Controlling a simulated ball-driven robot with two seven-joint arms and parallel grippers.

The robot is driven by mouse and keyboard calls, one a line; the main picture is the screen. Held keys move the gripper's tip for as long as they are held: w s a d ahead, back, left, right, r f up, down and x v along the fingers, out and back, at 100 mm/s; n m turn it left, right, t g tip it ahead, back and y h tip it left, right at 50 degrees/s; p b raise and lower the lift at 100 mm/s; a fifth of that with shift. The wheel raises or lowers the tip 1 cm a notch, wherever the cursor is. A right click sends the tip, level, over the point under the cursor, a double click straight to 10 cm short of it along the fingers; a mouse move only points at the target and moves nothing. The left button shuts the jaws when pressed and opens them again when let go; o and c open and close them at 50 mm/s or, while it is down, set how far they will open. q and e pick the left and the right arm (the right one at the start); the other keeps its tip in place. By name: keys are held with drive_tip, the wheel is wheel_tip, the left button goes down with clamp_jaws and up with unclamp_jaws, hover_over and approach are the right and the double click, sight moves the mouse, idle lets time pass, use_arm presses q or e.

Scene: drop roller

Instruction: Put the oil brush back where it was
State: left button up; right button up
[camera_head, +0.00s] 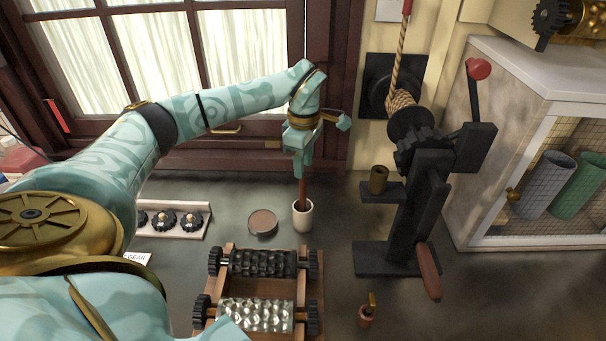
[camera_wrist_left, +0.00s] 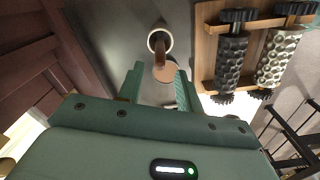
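The oil brush (camera_head: 303,190) stands in a small white cup (camera_head: 302,217) on the bench, its brown handle upright and its bristles hidden inside. My left gripper (camera_head: 303,160) is right above the cup, around the top of the handle. In the left wrist view, the handle's round end (camera_wrist_left: 165,73) shows near the tips of the two green fingers of my left gripper (camera_wrist_left: 160,85). The fingers are apart, with a gap on the left side of the handle. The cup (camera_wrist_left: 159,41) is beyond it. My right gripper is not in view.
A wooden frame with two textured rollers (camera_head: 262,263) stands in front of the cup. A round tin (camera_head: 263,222) is left of it, beside a tray of gears (camera_head: 175,222). A dark press (camera_head: 405,220) with a red-knobbed lever stands to the right, and a glass-fronted cabinet (camera_head: 530,90) beyond.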

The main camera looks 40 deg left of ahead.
use_arm(q)
wheel_tip(320, 180, up, 6)
drive_tip(key=p, duration=0.1)
